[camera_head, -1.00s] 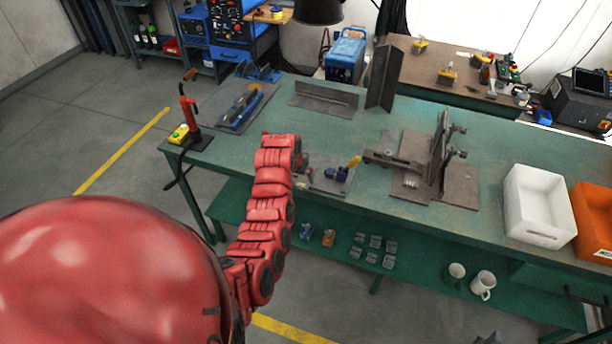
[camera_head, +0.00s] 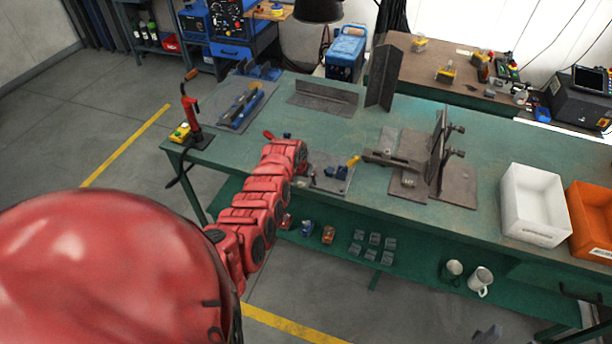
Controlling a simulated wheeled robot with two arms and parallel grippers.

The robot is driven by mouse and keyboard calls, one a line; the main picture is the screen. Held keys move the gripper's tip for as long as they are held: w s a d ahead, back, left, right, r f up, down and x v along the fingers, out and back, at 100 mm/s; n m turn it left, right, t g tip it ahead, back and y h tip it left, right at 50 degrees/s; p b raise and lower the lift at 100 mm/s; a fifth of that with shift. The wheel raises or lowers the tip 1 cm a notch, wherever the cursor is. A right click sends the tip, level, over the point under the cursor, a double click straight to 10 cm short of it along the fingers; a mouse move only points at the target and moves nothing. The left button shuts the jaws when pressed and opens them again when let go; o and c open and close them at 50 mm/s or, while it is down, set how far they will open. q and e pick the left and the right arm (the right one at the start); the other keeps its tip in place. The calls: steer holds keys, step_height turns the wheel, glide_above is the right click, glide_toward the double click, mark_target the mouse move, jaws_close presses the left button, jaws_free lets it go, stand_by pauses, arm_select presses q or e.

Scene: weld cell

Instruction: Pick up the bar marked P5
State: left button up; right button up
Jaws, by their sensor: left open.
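I cannot read a P5 mark on anything, so I cannot tell which piece is that bar. Steel pieces lie on the green bench (camera_head: 235,165): an angle piece (camera_head: 325,97) at the back, a tall upright angle (camera_head: 384,72) beside it, and a fixture with a flat bar-like arm (camera_head: 392,160) right of centre. My left arm reaches over the bench's front edge from the left. My right gripper does not show.
A red torch-like tool (camera_head: 189,108) stands at the bench's left corner. A white bin (camera_head: 535,205) and an orange bin (camera_head: 590,215) stand at the right. The lower shelf (camera_head: 415,265) holds small grey blocks (camera_head: 373,246) and mugs (camera_head: 480,281).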

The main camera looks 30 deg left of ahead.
arm_select(q)
steer(key=c, duration=1.4)
steer(key=shift+r, duration=0.15)
